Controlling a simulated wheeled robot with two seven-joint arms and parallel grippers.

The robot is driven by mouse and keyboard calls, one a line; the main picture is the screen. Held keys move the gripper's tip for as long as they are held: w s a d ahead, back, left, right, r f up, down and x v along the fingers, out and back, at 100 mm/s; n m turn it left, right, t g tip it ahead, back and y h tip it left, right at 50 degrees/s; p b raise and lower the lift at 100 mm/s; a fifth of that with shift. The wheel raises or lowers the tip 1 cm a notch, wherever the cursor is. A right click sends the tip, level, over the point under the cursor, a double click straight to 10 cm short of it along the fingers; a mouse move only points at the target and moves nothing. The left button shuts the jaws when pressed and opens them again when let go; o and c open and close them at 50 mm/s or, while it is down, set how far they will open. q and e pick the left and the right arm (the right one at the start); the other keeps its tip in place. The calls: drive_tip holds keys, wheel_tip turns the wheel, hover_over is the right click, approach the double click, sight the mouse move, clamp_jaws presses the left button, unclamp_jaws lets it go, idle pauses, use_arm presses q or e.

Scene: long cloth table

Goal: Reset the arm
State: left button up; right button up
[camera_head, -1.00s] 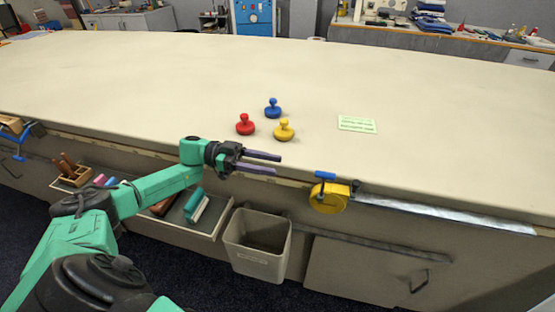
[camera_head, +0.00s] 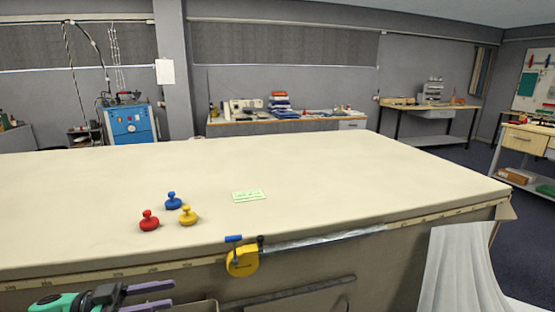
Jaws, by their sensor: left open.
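My left gripper (camera_head: 150,295) shows at the bottom left of the head view, in front of the table's near edge and below the tabletop. Its two purple-grey fingers are apart with nothing between them. Most of my left arm is below the frame. My right gripper is not in view.
The long cloth table (camera_head: 340,175) carries a red knob (camera_head: 149,221), a blue knob (camera_head: 173,201), a yellow knob (camera_head: 188,216) and a green note (camera_head: 249,196). A yellow tape measure (camera_head: 242,260) sits at the front edge. White cloth (camera_head: 460,270) hangs at the right. The tabletop's right is clear.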

use_arm(q)
drive_tip(key=w+d+f+n+t+y, duration=0.6)
drive_tip(key=w+d+n+t, duration=0.1)
drive_tip(key=w+d+t, duration=0.15)
drive_tip(key=s+a+f+n+g+y, duration=0.4)
drive_tip(key=s+f+n+y, duration=0.1)
drive_tip(key=s+f+y, duration=0.5)
drive_tip(key=s+a+f+g+y, duration=0.15)
drive_tip(key=s+g, duration=0.45)
drive_tip(key=s, duration=0.9)
wheel_tip(320, 180, down, 21)
drive_tip(key=s+g+p, duration=0.1)
drive_tip(key=p, duration=0.1)
drive_tip(key=s+a+f, duration=0.1)
drive_tip(key=s+f, duration=0.6)
drive_tip(key=s, duration=0.1)
drive_tip(key=s+a+f+g, duration=0.1)
drive_tip(key=s+a+f, duration=0.1)
drive_tip(key=s+f, duration=0.5)
drive_tip(key=shift+s+a+p, duration=0.3)
drive_tip(key=shift+s+p, duration=0.1)
drive_tip(key=shift+s, duration=0.7)
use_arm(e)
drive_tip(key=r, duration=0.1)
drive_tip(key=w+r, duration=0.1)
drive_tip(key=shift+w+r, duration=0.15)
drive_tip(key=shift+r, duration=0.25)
